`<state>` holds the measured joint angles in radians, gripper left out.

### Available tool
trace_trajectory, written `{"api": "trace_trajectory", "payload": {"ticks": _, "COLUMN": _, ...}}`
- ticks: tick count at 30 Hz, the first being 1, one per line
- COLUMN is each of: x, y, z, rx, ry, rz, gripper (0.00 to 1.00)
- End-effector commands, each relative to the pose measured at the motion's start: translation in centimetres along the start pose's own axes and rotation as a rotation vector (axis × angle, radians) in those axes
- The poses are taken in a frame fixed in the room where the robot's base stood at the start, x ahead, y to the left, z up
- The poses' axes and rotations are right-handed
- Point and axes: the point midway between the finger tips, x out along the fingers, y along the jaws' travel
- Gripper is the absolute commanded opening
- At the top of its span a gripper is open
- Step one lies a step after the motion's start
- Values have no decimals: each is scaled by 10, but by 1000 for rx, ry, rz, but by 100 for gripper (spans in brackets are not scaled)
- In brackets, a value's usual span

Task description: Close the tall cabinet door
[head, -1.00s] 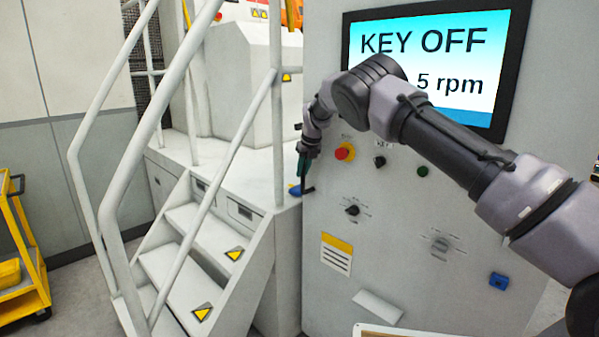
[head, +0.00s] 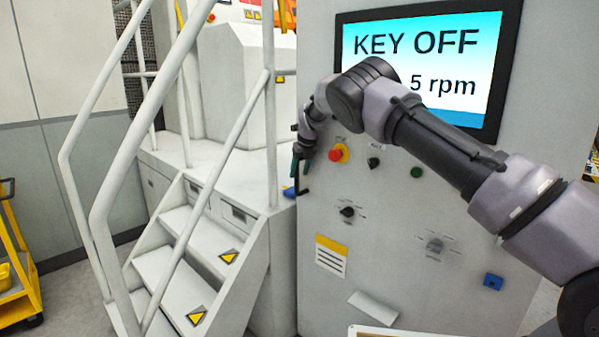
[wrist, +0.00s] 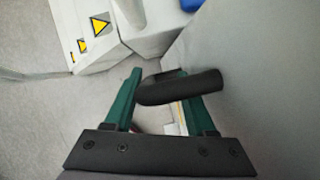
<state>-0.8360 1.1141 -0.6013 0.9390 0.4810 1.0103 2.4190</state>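A tall grey cabinet front (head: 400,270) carries a screen (head: 425,60) reading "KEY OFF". A dark handle (head: 304,185) is at its left edge, partly hidden by my gripper. My gripper (head: 301,165) is at this handle, with my arm reaching across the cabinet front. In the wrist view, the black handle (wrist: 180,90) lies between and across the green fingers of my gripper (wrist: 162,100). The fingers are wide apart, and the handle overlaps the right one. The grey panel (wrist: 265,80) fills the right side. I cannot tell whether the door stands ajar.
White steps (head: 190,255) with a handrail (head: 105,190) stand left of the cabinet. A yellow cart (head: 20,270) is at the far left. Floor shows between cart and steps.

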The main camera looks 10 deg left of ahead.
Motion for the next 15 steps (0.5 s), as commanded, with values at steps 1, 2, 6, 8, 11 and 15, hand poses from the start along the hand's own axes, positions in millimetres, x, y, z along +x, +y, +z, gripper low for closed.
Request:
{"api": "trace_trajectory", "payload": {"ticks": 1, "x": 0, "y": -1, "z": 0, "rx": 0, "ry": 1, "rz": -1, "gripper": 52}}
{"api": "trace_trajectory", "payload": {"ticks": 2, "x": 0, "y": 0, "z": 0, "rx": 0, "ry": 1, "rz": 0, "gripper": 52}}
{"api": "trace_trajectory", "payload": {"ticks": 6, "x": 0, "y": 0, "z": 0, "rx": 0, "ry": 1, "rz": 1, "gripper": 52}}
{"api": "trace_trajectory", "payload": {"ticks": 8, "x": 0, "y": 1, "z": 0, "rx": 0, "ry": 1, "rz": 1, "gripper": 52}}
{"api": "trace_trajectory", "payload": {"ticks": 11, "x": 0, "y": 1, "z": 0, "rx": 0, "ry": 2, "rz": 2, "gripper": 52}}
{"api": "trace_trajectory", "payload": {"ticks": 15, "x": -10, "y": 2, "z": 0, "rx": 0, "ry": 1, "rz": 2, "gripper": 52}}
